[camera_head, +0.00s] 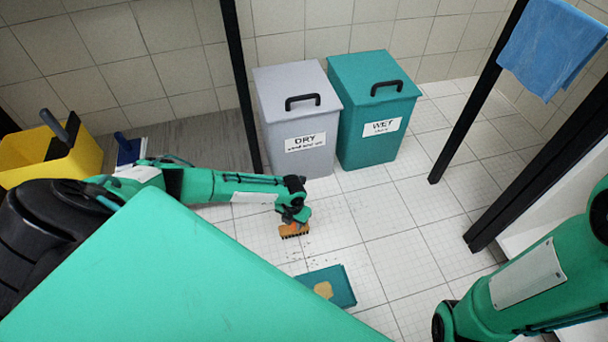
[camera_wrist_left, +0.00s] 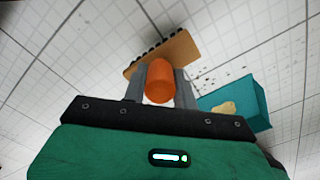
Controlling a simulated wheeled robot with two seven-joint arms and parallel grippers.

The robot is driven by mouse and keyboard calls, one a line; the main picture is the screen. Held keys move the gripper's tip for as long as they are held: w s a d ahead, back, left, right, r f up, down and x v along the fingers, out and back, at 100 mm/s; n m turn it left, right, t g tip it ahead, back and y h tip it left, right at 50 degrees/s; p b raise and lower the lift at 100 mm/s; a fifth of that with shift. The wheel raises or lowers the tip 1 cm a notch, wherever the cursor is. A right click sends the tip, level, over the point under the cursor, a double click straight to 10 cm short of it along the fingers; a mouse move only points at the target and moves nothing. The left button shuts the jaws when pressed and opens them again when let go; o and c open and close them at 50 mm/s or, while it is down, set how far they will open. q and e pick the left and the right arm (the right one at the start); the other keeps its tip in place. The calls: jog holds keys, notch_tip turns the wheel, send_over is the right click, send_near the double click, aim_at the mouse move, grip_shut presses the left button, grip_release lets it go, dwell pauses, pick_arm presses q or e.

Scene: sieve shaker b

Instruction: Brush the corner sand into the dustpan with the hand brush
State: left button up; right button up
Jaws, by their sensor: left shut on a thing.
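The hand brush (camera_head: 294,231) has a tan block with dark bristles and an orange handle. My left gripper (camera_head: 293,213) is shut on its handle and holds it low over the tiled floor. In the left wrist view the orange handle (camera_wrist_left: 160,82) sits between the fingers, with the tan block (camera_wrist_left: 172,52) beyond. The teal dustpan (camera_head: 343,285) lies on the floor just below the brush, with a patch of sand (camera_head: 323,289) in it. Scattered dark grains (camera_head: 312,262) lie between brush and dustpan. Of my right arm only links show, at the right edge; its gripper is out of view.
A grey DRY bin (camera_head: 290,100) and a teal WET bin (camera_head: 375,90) stand behind, near the wall. Black posts (camera_head: 480,95) rise on the right, one with a blue towel (camera_head: 552,48). A yellow bucket (camera_head: 70,160) stands far left. Floor right of the dustpan is clear.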

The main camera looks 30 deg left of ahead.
pick_arm(q)
jog(key=shift+a, duration=0.4)
jog(key=shift+f, duration=0.15)
jog(key=shift+f+b, duration=0.95)
jog(key=shift+f, duration=0.1)
jog(key=shift+d+r, duration=0.1)
jog(key=shift+s+d+r+p, duration=0.1)
jog(key=shift+s+d+p, duration=0.45)
jog(key=shift+d+p, duration=0.1)
jog(key=shift+s+d+p, duration=0.6)
jog(key=shift+s+d, duration=0.2)
jog(key=shift+d, duration=0.05)
jog(key=shift+s+d+p, duration=0.4)
jog(key=shift+s+d, duration=0.25)
jog(key=shift+d, duration=0.1)
